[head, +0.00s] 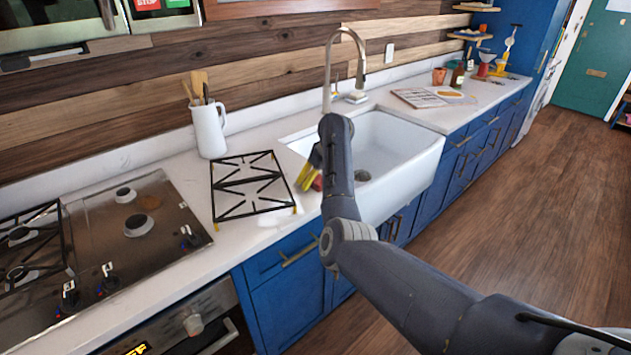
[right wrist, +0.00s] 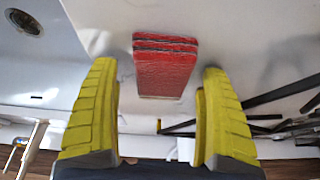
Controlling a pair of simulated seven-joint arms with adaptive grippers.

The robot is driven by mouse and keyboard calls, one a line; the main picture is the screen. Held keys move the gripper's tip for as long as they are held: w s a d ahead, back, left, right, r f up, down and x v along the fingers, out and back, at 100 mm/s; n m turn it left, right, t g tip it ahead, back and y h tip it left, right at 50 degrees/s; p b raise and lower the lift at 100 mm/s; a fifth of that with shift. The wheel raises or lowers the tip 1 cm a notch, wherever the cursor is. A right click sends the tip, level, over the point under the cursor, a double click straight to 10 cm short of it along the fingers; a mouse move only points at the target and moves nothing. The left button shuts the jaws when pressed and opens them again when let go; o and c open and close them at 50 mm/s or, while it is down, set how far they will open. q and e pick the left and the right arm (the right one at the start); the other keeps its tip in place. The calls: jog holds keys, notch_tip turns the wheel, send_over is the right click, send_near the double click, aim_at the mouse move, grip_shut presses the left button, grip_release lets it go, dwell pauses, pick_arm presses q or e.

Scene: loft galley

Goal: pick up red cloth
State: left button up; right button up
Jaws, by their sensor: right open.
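The red cloth (right wrist: 165,72) is a small folded stack lying on the white counter between the sink and the loose black burner grate. In the head view only a bit of the red cloth (head: 318,184) shows beside my right gripper (head: 306,178). My right gripper (right wrist: 158,72) has its yellow fingers spread wide. In the right wrist view the cloth lies in the gap between the fingertips, with clear space on both sides, so it is not gripped. The exact height of the fingertips over the counter is hard to tell. My left gripper is not in view.
The white sink (head: 400,165) with a tall faucet (head: 345,65) is right of the cloth. The black grate (head: 248,186) lies close on the left. A white jug of utensils (head: 208,130) stands behind the grate, and the stovetop (head: 135,240) is further left.

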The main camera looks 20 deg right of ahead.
jog(key=shift+f, duration=0.25)
jog(key=shift+c, duration=0.4)
jog(key=c, duration=1.1)
